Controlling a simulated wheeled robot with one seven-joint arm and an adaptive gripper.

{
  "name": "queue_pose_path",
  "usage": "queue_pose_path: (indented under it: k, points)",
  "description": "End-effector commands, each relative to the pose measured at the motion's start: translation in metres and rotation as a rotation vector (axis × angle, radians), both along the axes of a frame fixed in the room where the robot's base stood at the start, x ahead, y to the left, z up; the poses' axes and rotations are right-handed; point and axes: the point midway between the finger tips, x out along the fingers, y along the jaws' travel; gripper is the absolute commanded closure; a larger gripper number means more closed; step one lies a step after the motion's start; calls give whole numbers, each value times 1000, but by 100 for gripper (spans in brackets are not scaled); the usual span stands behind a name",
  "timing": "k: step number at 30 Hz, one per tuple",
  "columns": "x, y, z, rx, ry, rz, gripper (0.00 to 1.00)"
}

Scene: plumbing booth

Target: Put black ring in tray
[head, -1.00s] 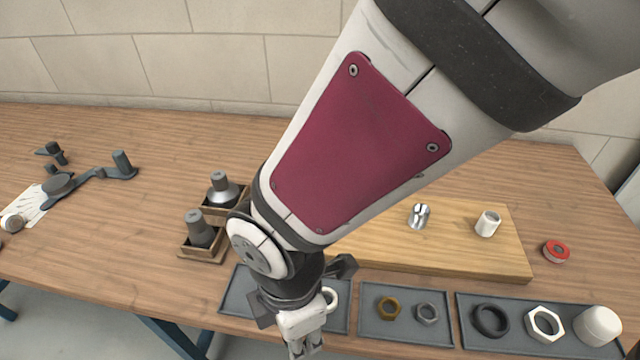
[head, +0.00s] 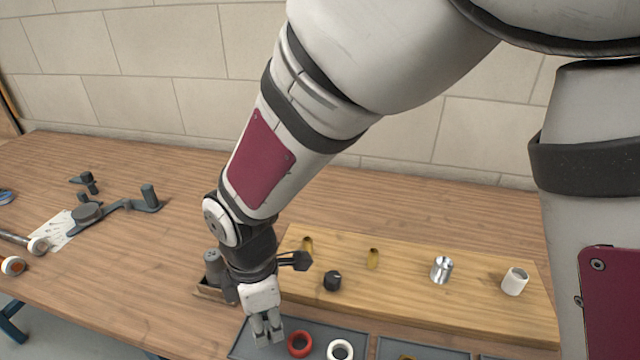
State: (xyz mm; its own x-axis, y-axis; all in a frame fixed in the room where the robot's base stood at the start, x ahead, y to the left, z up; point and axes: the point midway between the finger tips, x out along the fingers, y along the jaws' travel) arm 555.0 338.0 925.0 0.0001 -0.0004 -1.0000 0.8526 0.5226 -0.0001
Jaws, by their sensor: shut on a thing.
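My gripper (head: 267,331) points down at the left end of the left grey tray (head: 320,329) in the head view. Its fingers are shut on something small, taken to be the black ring. The ring itself cannot be made out between the fingertips. A red ring (head: 299,344) lies in this tray just right of the fingers, with a white ring (head: 340,350) to its right. Whether the fingertips touch the tray cannot be told. The tray's front edge is cut off by the picture.
A wooden board (head: 405,262) behind the trays bears a black fitting (head: 333,281), two brass pieces, a metal cylinder (head: 442,270) and a white fitting (head: 515,281). A small wooden holder (head: 212,291) stands left of my gripper.

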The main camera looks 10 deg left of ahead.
Motion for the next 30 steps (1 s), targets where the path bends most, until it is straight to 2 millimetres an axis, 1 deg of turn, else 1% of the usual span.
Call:
queue_pose_path:
  k: [4, 9, 11, 22, 23, 24, 25, 26, 30]
  points:
    - [1, 1, -7, -2, 2, 1, 80]
    - [1, 1, -29, -3, 2, 1, 80]
    - [1, 1, -35, -2, 1, 1, 80]
    - [2, 1, -39, 0, 0, 1, 80]
    - [2, 1, -39, 0, 0, 1, 63]
    - [1, 1, -39, 0, 0, 0, 54]
    - [1, 1, -39, 0, 0, 0, 47]
    - [1, 1, -38, 0, 0, 0, 45]
    - [1, 1, -38, 0, 0, 0, 45]
